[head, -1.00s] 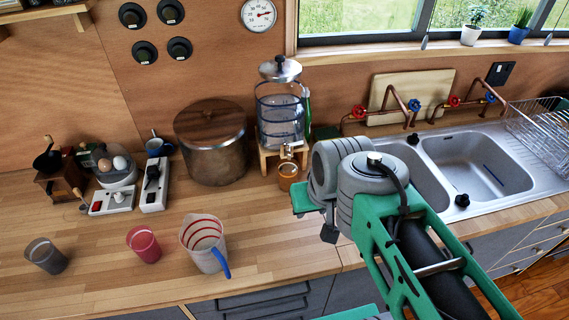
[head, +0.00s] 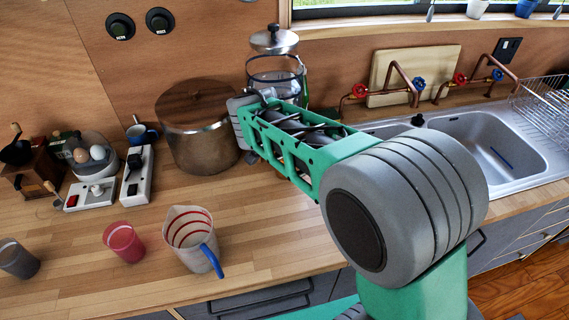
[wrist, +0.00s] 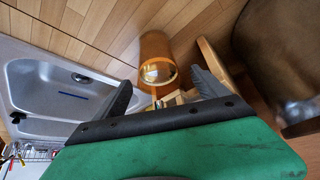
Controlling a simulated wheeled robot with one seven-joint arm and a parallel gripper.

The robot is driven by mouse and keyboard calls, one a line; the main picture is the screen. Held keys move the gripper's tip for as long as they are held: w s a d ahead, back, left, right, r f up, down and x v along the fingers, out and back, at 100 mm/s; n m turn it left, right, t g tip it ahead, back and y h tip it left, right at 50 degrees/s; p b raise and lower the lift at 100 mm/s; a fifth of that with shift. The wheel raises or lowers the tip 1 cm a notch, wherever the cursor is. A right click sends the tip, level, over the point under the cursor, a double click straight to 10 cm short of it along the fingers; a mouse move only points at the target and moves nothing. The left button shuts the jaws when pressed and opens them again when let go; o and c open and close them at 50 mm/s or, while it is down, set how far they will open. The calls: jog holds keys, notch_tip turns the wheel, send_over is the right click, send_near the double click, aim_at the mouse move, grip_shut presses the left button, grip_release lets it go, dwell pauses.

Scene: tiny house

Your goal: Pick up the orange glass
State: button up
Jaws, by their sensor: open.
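The orange glass (wrist: 157,50) is in the upper middle of the wrist view, on the wooden counter, with its open rim towards the camera. My gripper (wrist: 163,88) is open and empty. Its two dark fingers point towards the glass, one on either side of it in the picture. I cannot tell whether either finger touches the glass. In the head view my arm hides the glass and most of my gripper.
The glass dispenser (head: 272,68) and its wooden stand (wrist: 212,66) are close to the glass. A large lidded pot (head: 200,140) stands left of it and the sink (head: 490,145) right. A jug (head: 190,238), a pink glass (head: 123,243) and a grey glass (head: 18,260) stand on the front counter.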

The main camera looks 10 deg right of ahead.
jog(key=x, duration=0.3)
grip_shut()
dwell(0.9)
